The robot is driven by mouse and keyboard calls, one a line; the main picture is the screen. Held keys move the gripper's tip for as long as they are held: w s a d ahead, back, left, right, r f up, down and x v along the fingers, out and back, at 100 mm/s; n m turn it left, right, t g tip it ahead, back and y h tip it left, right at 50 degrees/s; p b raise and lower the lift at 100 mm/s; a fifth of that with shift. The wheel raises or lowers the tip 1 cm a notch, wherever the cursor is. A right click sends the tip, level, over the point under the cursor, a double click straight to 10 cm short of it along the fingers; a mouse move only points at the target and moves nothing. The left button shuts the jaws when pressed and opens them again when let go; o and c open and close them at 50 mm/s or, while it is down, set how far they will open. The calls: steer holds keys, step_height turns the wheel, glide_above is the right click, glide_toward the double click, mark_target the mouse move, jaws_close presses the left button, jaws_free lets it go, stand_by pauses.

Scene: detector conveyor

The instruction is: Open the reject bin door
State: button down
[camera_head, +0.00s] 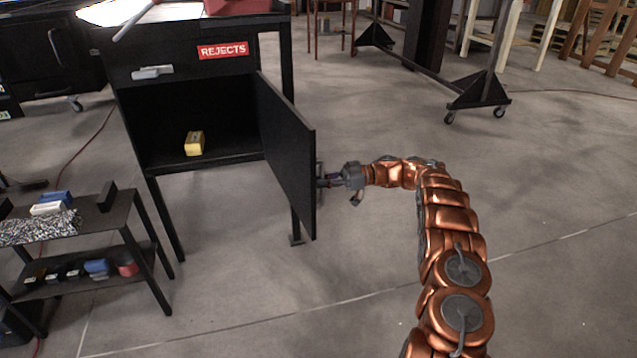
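The black reject bin (180,62) stands at the upper left, with a red REJECTS label (223,50) above its compartment. Its black door (288,150) is hinged on the right and stands swung wide open toward me. A yellow box (194,143) rests on the compartment floor. My gripper (330,180) is at the outer right face of the door, near its free edge.
A low black two-tier table (135,225) with small items stands at the lower left. A black wheeled frame (478,92) stands at the back right. The floor (560,240) to the right of my arm is clear.

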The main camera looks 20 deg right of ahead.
steer(key=shift+r, duration=0.15)
steer(key=c, duration=1.2)
jaws_free()
step_height(320, 180, up, 10)
steer(key=shift+f, duration=0.1)
